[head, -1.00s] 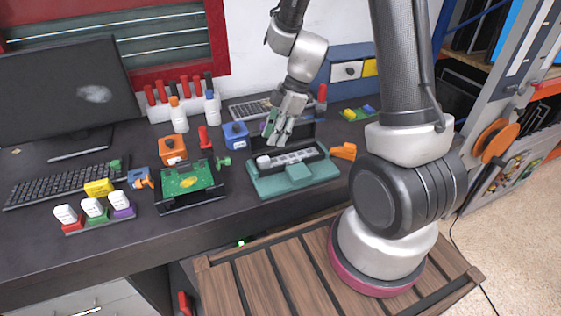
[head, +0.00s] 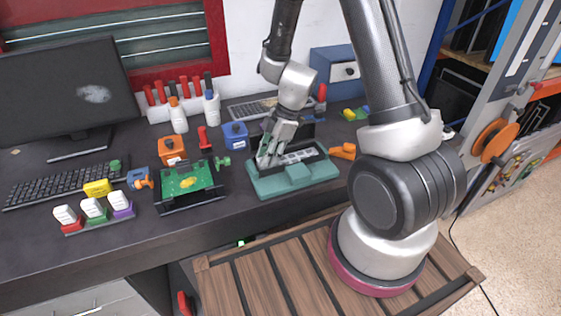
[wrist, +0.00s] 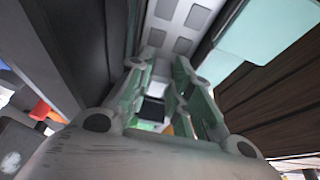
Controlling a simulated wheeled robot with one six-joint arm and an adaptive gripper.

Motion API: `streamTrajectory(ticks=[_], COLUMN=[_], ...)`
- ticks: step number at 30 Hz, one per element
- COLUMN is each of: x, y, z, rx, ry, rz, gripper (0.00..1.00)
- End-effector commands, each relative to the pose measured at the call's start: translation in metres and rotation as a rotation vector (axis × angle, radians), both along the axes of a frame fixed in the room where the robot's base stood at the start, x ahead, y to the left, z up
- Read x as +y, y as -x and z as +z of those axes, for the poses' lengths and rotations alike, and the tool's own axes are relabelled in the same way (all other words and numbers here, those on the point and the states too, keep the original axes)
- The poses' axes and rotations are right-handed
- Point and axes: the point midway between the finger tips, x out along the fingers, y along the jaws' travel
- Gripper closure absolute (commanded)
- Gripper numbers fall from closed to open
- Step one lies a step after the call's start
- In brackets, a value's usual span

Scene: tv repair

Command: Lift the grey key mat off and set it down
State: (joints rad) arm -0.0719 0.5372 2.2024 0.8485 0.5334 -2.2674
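The grey key mat (head: 302,156) is a pale strip with darker keys, lying in the teal tray (head: 290,184) on the dark bench. In the wrist view the mat (wrist: 186,18) runs up from just beyond my fingertips, and part of the teal tray (wrist: 285,30) shows at the upper right. My gripper (head: 266,163) points down at the left end of the mat, with its fingers hiding that end. In the wrist view my gripper's fingers (wrist: 165,62) stand apart with a gap between them. I cannot tell whether they touch the mat.
A green circuit board (head: 188,181) in a dark frame stands left of the tray. A blue box (head: 236,134) is behind it, and an orange part (head: 343,151) lies to the right. A keyboard (head: 60,186) and monitor (head: 65,95) are at the left. Bare bench lies in front of the board.

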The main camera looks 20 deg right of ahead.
Motion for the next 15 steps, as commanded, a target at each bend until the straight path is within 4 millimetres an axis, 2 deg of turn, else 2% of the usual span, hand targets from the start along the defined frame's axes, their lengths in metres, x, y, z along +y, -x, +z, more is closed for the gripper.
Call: streamTrajectory(ticks=[10,15], x=[0.000,0.000], y=[0.000,-0.001], z=[0.003,0.018], rx=[-0.001,-0.004], ry=[-0.001,-0.001], rz=[0.000,0.001], gripper=[0.99,0.99])
